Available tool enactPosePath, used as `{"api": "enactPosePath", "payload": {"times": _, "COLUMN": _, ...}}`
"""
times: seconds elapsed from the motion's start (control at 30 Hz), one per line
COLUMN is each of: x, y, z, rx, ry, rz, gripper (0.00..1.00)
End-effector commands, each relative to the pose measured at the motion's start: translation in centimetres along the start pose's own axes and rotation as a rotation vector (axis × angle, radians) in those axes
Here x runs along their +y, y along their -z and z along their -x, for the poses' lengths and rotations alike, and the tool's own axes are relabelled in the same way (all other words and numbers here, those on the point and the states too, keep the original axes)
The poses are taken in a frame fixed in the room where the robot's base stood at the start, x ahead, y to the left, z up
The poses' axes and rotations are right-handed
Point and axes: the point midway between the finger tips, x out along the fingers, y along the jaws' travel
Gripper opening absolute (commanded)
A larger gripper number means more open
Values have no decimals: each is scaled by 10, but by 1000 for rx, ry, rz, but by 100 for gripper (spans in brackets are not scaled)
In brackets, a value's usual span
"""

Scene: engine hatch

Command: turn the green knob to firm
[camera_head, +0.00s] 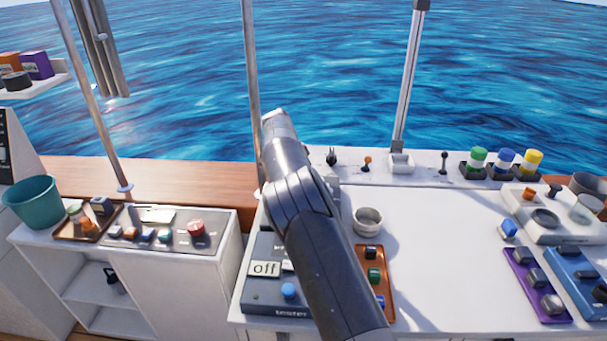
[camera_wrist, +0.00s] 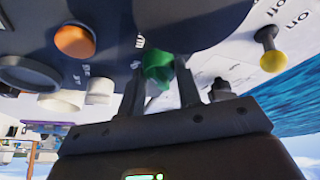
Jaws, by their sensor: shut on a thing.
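The green knob (camera_wrist: 158,66) shows in the wrist view, on a dark panel face with small white lettering. My gripper (camera_wrist: 161,84) is shut on the green knob, one dark finger on each side of it. The lettering by the knob is too small and partly cut off to read, so I cannot tell which setting it points to. In the head view my arm hides the gripper, and I cannot make out the knob there.
In the wrist view an orange knob (camera_wrist: 75,41), a round dial (camera_wrist: 28,73) and a yellow-tipped lever (camera_wrist: 270,50) are near the gripper. The white counter (camera_head: 450,245) has free room.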

Motion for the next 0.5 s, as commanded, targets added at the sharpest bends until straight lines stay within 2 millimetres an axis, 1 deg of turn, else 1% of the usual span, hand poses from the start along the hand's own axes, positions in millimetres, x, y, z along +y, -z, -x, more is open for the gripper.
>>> {"api": "enactPosePath", "payload": {"times": 0.2, "x": 0, "y": -1, "z": 0, "rx": -2, "ry": 0, "rz": 2, "gripper": 8}}
{"api": "enactPosePath", "payload": {"times": 0.23, "x": 0, "y": -1, "z": 0, "rx": -2, "ry": 0, "rz": 2, "gripper": 32}}
{"api": "enactPosePath", "payload": {"times": 0.5, "x": 0, "y": -1, "z": 0, "rx": -1, "ry": 0, "rz": 2, "gripper": 53}}
